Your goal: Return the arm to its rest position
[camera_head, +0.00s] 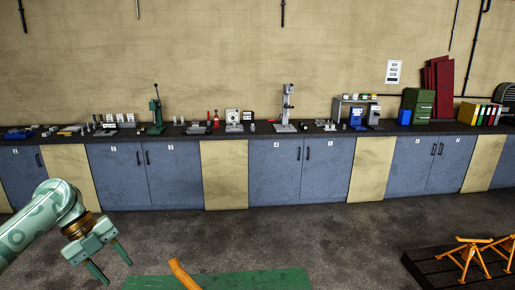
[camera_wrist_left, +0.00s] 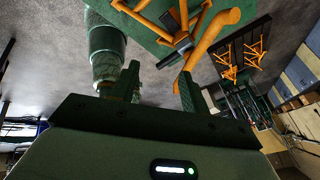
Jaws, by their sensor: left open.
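My left gripper (camera_head: 118,273) hangs at the lower left of the head view, at the end of my green arm. Its two fingers are apart, with nothing between them. In the left wrist view the fingers (camera_wrist_left: 159,78) are also spread and empty. The orange jack handle (camera_head: 184,276) rises at the bottom edge of the head view, to the right of the gripper and apart from it. In the wrist view the handle (camera_wrist_left: 212,38) shows beyond the fingers, with more orange jack parts. My right gripper is in neither view.
A green mat (camera_head: 255,281) lies on the floor at the bottom. Orange stands (camera_head: 468,256) are on a dark platform (camera_head: 424,266) at the right. A long workbench with blue cabinets (camera_head: 275,172) runs along the wall, with tools on top. Grey floor before it is clear.

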